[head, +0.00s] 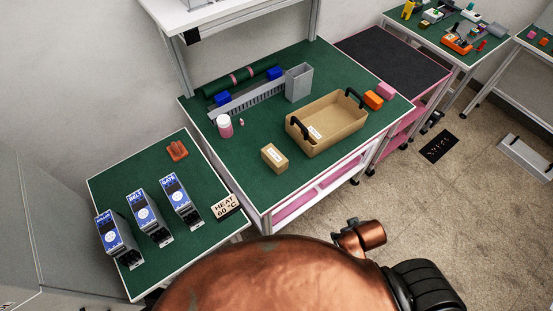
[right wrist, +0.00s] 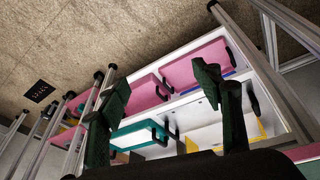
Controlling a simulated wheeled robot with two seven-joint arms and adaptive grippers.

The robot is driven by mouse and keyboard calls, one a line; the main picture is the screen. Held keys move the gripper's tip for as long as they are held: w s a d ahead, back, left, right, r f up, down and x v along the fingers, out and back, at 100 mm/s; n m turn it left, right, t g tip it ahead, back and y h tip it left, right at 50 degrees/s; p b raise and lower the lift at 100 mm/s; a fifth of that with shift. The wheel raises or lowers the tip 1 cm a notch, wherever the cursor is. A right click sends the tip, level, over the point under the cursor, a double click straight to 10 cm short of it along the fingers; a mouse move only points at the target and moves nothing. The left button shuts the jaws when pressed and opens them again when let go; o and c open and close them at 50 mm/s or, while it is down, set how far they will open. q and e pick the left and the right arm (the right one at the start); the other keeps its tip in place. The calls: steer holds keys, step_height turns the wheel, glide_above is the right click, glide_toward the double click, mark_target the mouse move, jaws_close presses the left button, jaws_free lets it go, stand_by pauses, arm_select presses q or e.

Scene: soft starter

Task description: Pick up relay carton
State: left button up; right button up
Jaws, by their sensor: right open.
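A small tan carton (head: 274,158) with a white label sits on the green top of the middle workbench, near its front left edge; the label is too small to read. I take it for the relay carton. A larger tan tray (head: 325,137) with black handles and a label stands to its right, a little apart. My right gripper (right wrist: 165,82) shows in the right wrist view with its two dark green fingers spread wide and nothing between them. Workbench legs and pink and teal drawers lie beyond it. The carton is not seen there. My left gripper is in neither view.
A white-lidded jar (head: 224,127), a grey bin (head: 299,83) and a slotted grey duct (head: 250,99) stand behind the carton. Orange (head: 373,99) and pink blocks lie right of the tray.

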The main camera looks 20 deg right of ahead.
steer(key=w+a+r+n+t+y, duration=0.1)
steer(key=w+a+r+t, duration=0.1)
steer(key=w+r, duration=0.35)
steer(key=w+a+r+t, duration=0.2)
steer(key=w+a+t, duration=0.1)
steer(key=w, duration=0.6)
steer(key=n+t+y, duration=0.3)
steer(key=t+y, duration=0.1)
steer(key=y, duration=0.1)
glide_toward(277, 158)
steer(key=shift+w+d+f, duration=0.15)
steer(key=shift+w, duration=0.35)
steer(key=shift+w+d+f, duration=0.15)
steer(key=shift+w, duration=0.4)
steer(key=x, duration=0.3)
steer(key=a+x, duration=0.1)
steer(key=x, duration=0.2)
steer(key=shift+w+a+f, duration=0.1)
steer(key=shift+a, duration=0.05)
steer(key=shift+w+a+f, duration=0.2)
steer(key=shift+w+f, duration=0.05)
steer(key=shift+w, duration=0.2)
steer(key=shift+c, duration=0.4)
steer(key=c, duration=1.3)
